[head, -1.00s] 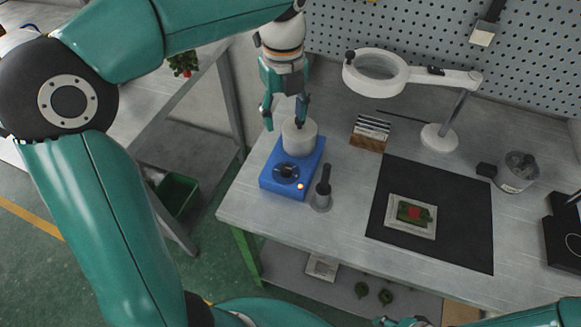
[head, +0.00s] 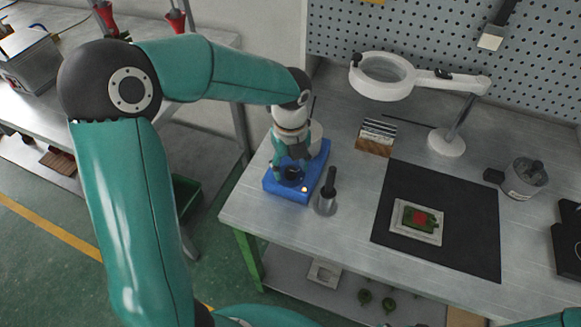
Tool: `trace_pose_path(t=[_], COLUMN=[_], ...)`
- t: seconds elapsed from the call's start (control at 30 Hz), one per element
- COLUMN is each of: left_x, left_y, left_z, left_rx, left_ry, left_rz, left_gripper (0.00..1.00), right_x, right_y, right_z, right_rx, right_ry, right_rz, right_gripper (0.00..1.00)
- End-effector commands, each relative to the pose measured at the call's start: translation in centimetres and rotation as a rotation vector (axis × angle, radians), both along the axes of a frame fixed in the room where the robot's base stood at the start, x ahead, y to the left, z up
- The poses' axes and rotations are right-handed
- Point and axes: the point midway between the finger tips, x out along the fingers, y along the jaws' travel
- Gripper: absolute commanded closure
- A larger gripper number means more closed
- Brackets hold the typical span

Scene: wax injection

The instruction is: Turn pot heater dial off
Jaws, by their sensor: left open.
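The blue pot heater (head: 284,191) sits at the left front corner of the workbench. Its black dial (head: 292,174) is on its front part, and a small orange light (head: 304,189) glows next to it. The pale pot (head: 316,138) stands on the heater's back part, partly hidden by my left arm. My left gripper (head: 292,170) is open, pointing down at the dial, with its fingers around or just above it. I cannot tell whether they touch it. My right gripper is not in view.
A dark-handled tool in a metal holder (head: 325,203) stands close to the heater's right. A black mat (head: 463,240) with a framed red and green piece (head: 417,220) lies further right.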

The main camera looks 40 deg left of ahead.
Motion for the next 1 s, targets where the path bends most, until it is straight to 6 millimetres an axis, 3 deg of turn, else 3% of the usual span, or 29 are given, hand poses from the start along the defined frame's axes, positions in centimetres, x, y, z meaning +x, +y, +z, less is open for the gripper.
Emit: trace_pose_path(t=[0.4,0.73,1.0], left_x=[0.0,0.01,0.02], left_y=[-0.01,-0.02,-0.01], left_z=[-0.7,-0.68,-0.67], left_rx=[-0.001,-0.001,-0.001], left_ry=[-0.001,-0.001,-0.002], left_rz=[0.0,0.0,0.016], left_gripper=[0.45,1.0,1.0], right_x=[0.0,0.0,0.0], right_y=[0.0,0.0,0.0], right_z=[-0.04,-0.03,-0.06], right_rx=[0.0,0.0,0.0], right_ry=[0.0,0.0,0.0], right_rz=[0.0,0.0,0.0], right_gripper=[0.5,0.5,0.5])
